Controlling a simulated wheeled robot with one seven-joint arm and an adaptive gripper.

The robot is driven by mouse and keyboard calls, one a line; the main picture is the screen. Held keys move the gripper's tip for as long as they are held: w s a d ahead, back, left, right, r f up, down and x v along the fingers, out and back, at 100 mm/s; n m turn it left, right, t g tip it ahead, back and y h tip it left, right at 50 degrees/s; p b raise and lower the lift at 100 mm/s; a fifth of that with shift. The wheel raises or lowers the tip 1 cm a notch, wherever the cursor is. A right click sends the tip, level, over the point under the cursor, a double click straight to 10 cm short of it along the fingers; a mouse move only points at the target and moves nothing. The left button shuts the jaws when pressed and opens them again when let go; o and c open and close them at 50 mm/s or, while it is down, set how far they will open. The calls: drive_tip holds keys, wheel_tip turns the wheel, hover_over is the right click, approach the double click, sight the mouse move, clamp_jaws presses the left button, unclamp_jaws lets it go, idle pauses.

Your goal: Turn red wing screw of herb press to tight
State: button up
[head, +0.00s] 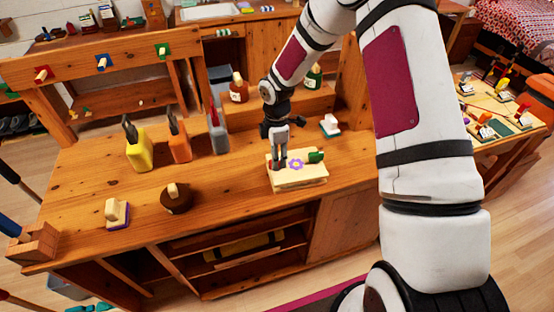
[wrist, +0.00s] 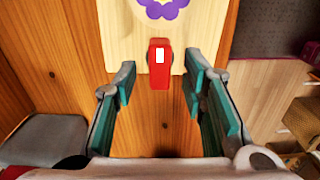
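The herb press (head: 299,182) is a pale wooden block on the workbench, with a purple flower mark (head: 295,164) on its top and a green wing screw (head: 316,156) at its right. In the wrist view the press board (wrist: 123,50) shows with the red wing screw (wrist: 160,65) near its edge; the screw has a white mark and its wing lies along the picture's vertical. My gripper (wrist: 165,95) is open, its teal-padded fingers to the left and right of the red screw with gaps on both sides. In the head view my gripper (head: 281,160) hides most of the red screw.
On the workbench (head: 230,190) stand yellow (head: 139,150), orange (head: 179,143) and grey (head: 217,135) tool holders left of the press. A brown round object (head: 178,200) and a brush-like block (head: 116,212) lie nearer the front. A brown bottle (head: 239,88) stands behind.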

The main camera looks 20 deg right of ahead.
drive_tip(key=shift+f, duration=1.1)
clamp_jaws()
